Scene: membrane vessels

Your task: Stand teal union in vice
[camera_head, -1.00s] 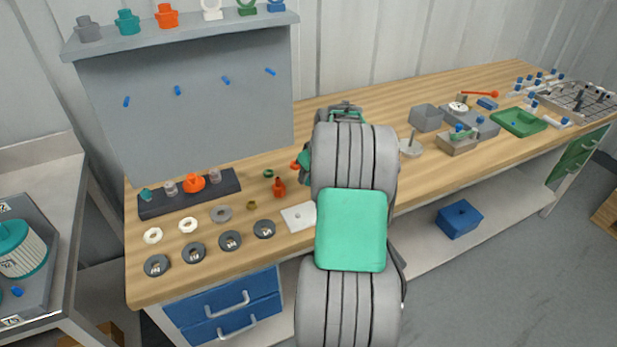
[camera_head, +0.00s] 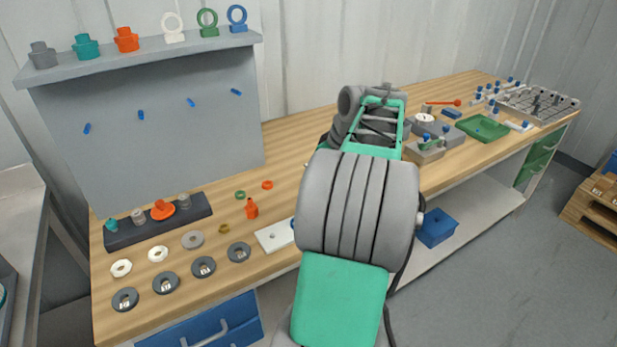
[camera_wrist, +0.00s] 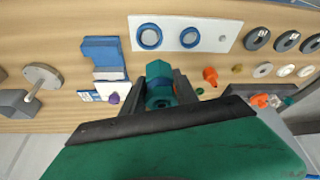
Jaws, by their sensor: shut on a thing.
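My gripper (camera_wrist: 160,82) is shut on a teal union (camera_wrist: 159,70) with a hexagonal body, seen between the fingers in the wrist view. It appears above the bench, beside a blue stepped block (camera_wrist: 104,57), which may be the vice; I cannot be sure. The union is apart from that block in the picture. In the head view my arm hides the gripper, the held union and the blue block. Another teal fitting (camera_head: 86,46) stands on the shelf, and a small teal piece (camera_head: 111,226) sits in the dark rack.
A white plate (camera_wrist: 187,34) with blue rings lies near the gripper. An orange fitting (camera_wrist: 210,76) stands right of it; a metal disc with a rod (camera_wrist: 42,78) is at left. Dark and white rings lie at the bench's left. The shelf panel (camera_head: 150,130) stands behind them.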

